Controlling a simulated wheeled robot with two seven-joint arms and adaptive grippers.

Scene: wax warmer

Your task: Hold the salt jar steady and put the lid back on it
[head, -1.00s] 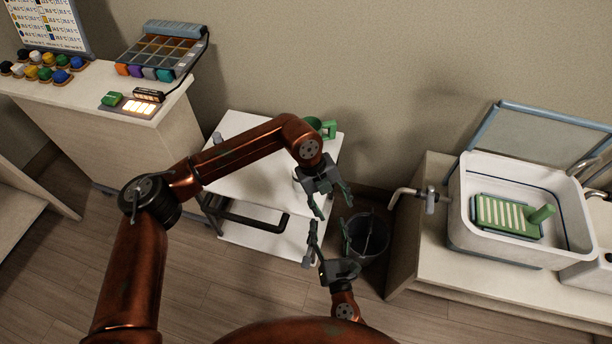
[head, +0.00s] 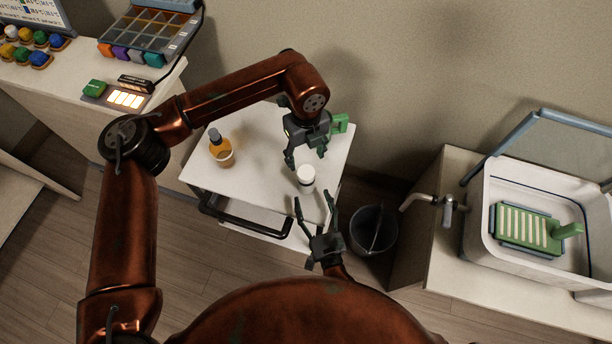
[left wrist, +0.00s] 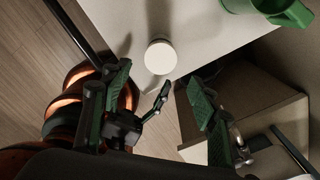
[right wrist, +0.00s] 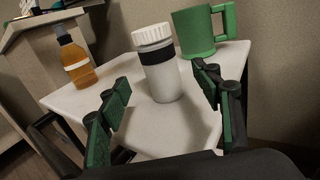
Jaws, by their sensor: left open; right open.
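The salt jar (head: 306,180) stands upright on the white cart top. In the right wrist view the jar (right wrist: 165,84) has a pale body, a dark band and a white ribbed lid (right wrist: 153,35) sitting on its top; whether it is screwed tight I cannot tell. The left wrist view shows the round white lid (left wrist: 160,57) from above. My left gripper (head: 306,157) is open and empty, above and just behind the jar. My right gripper (head: 314,198) is open and empty, low on the near side, its fingers pointing at the jar without touching it.
An amber bottle (head: 221,150) stands left of the jar on the cart top (head: 260,190). A green mug (right wrist: 196,32) stands behind the jar. A dark handle rail (head: 245,222) runs along the cart's front edge. A bucket (head: 373,232) and sink (head: 480,220) are to the right.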

